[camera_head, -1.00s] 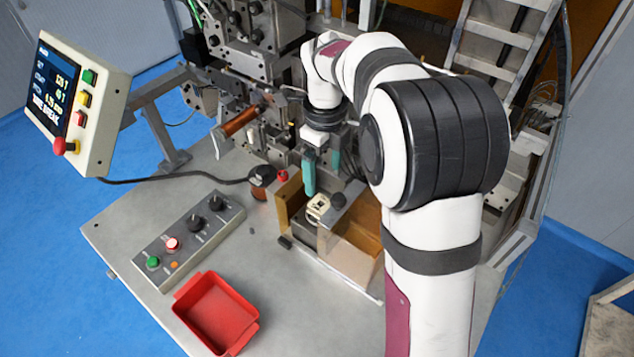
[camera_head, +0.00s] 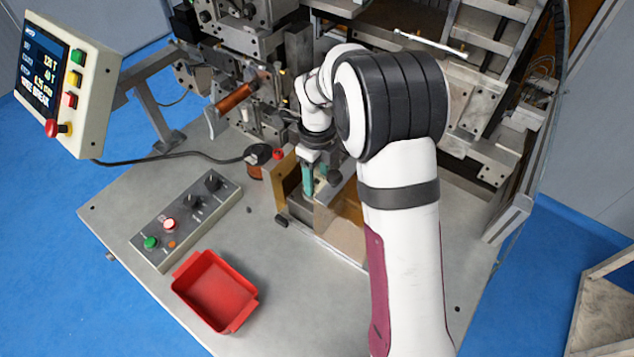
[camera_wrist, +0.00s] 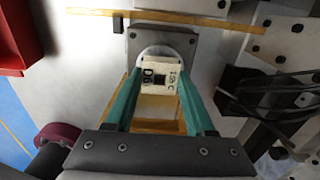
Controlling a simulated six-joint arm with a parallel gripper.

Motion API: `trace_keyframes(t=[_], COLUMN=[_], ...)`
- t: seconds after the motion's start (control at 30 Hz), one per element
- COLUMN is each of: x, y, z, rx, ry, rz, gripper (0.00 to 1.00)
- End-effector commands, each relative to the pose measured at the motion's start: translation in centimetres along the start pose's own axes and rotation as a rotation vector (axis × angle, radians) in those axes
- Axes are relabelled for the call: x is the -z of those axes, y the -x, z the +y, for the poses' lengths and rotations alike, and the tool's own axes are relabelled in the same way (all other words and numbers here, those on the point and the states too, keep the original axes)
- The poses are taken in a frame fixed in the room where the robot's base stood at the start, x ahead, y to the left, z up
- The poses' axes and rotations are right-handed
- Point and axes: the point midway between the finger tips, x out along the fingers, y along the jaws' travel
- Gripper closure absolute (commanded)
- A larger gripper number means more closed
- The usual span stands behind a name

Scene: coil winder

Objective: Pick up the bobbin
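The bobbin (camera_wrist: 160,84) shows in the wrist view as a small cream block with a dark square hole and markings, sitting over a round pale seat on a grey block (camera_wrist: 202,47). In the head view my gripper and arm hide it. My gripper (camera_wrist: 159,72) points down, with one teal finger on each side of the bobbin. The fingers are apart; whether they touch its sides I cannot tell. In the head view the gripper (camera_head: 315,180) is low, between amber panels.
An amber panel (camera_head: 284,178) stands close left of my gripper. A red tray (camera_head: 213,288), a control box (camera_head: 185,222) and a copper spool (camera_head: 256,165) stand on the grey table. The winder machine (camera_head: 240,50) rises behind. The front right of the table is clear.

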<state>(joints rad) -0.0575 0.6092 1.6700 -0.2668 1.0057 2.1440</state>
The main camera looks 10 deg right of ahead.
Motion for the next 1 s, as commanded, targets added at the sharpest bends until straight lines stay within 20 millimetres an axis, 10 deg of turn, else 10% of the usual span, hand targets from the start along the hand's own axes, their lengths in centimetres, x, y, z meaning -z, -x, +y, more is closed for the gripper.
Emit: trace_keyframes(t=[0.27, 0.57, 1.0], x=[0.0, 0.0, -0.1], y=[0.0, 0.7, 13.3], z=[0.0, 0.0, -0.1], rx=[0.0, 0.001, 0.004], ry=[0.0, 0.0, 0.0], rz=[0.0, -0.001, -0.003], gripper=[0.98, 0.98, 0.98])
